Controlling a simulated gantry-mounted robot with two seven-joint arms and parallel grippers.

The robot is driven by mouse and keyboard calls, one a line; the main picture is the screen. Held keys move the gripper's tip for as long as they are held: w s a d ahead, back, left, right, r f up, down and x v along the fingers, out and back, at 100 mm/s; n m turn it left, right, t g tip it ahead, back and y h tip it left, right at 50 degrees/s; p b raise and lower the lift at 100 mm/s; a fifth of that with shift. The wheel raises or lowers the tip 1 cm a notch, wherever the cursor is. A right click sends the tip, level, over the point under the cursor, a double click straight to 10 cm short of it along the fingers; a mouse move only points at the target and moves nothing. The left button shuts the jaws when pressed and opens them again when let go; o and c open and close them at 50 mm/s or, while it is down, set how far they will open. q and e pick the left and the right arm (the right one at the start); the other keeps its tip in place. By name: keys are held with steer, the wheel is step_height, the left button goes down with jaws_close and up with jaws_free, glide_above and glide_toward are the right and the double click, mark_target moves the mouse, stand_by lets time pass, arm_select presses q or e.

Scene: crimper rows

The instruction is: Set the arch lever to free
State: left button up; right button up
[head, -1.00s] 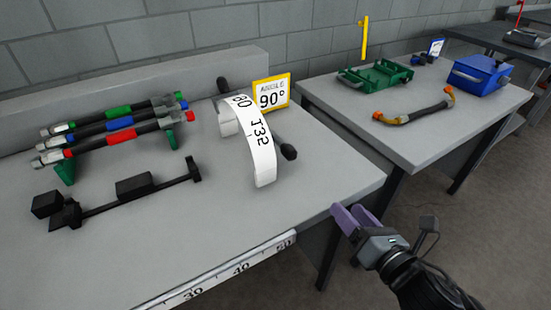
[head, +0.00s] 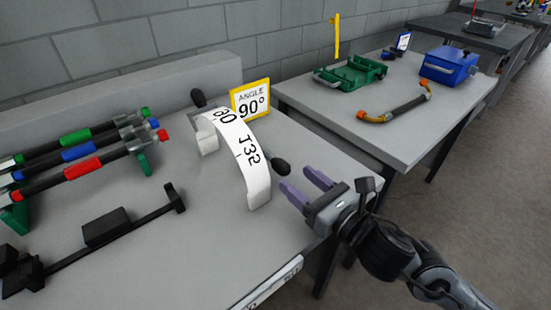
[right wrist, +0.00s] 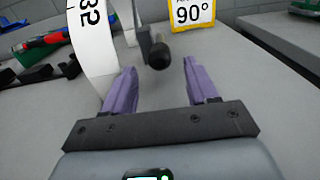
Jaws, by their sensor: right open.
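The white arch (head: 250,165) with black printing stands on the grey bench. A dark lever with a black knob (head: 281,167) sticks out on its right side; another black knob (head: 198,98) shows behind the arch's far end. The yellow-framed sign (head: 250,101) behind it reads "ANGLE 90°". My right gripper (head: 306,186) is open and empty, just right of the arch, its purple fingers near the near knob. In the right wrist view the knob (right wrist: 159,56) lies ahead, between the lines of the two fingers (right wrist: 162,80), apart from them. My left gripper is not in view.
Red, blue and green handled hoses (head: 80,152) rest on a green rack at left. A black bar fixture (head: 107,228) lies in front of them. A second bench holds a green tray (head: 350,74), an orange-ended hose (head: 396,106) and a blue box (head: 449,66).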

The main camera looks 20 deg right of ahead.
mark_target(273, 159)
steer(key=x, duration=0.8)
steer(key=shift+w+a+p, duration=0.2)
steer(key=shift+w+p, duration=0.15)
jaws_close()
